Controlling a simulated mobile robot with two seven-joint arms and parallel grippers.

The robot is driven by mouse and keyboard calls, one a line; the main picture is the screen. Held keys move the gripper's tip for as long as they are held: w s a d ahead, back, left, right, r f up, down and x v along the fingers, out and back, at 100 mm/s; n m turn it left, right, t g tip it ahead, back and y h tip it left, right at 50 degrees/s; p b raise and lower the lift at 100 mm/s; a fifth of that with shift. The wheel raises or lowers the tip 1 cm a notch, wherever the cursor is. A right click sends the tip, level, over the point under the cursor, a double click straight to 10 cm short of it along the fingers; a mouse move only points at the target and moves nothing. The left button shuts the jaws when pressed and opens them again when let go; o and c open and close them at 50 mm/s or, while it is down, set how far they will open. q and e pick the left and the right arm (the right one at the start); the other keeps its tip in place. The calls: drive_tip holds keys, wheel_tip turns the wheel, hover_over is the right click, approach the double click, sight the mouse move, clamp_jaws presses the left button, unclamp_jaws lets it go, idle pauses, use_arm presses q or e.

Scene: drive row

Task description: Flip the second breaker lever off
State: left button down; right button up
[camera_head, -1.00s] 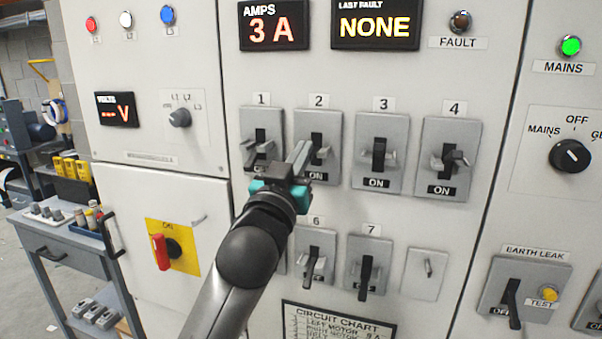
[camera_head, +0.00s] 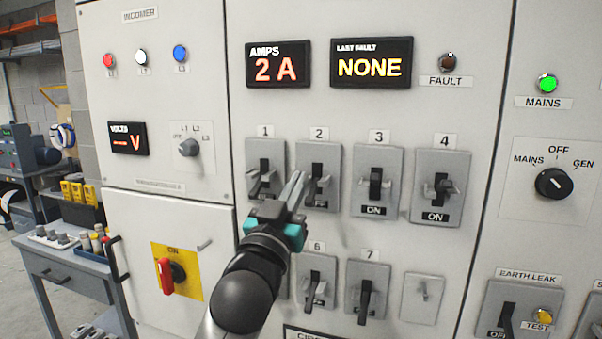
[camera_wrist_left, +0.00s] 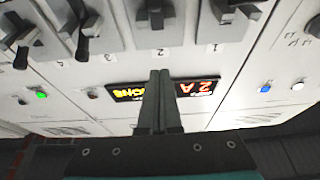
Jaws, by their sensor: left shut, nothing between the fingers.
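The second breaker (camera_head: 333,156) is in the top row of the grey panel, under the label 2. It also shows upside down in the left wrist view (camera_wrist_left: 155,20). Its dark lever (camera_head: 319,177) is partly hidden by my fingers, and no ON label shows on its plate. My left gripper (camera_head: 297,180) is shut and empty. The amps display (camera_head: 277,66) reads 2 A. My right gripper is not in view.
Breaker 1 (camera_head: 265,165) is close on the left. Breakers 3 (camera_head: 377,180) and 4 (camera_head: 441,187) on the right show ON labels. Breakers 6 (camera_head: 316,283) and 7 (camera_head: 367,287) are below. A red handle (camera_head: 165,277) sits lower left.

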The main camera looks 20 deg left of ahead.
use_arm(q)
drive_tip(key=s+f+b, duration=0.1)
drive_tip(key=s+f, duration=0.3)
drive_tip(key=f, duration=0.1)
drive_tip(key=shift+s+a, duration=0.15)
drive_tip(key=shift+s, duration=0.2)
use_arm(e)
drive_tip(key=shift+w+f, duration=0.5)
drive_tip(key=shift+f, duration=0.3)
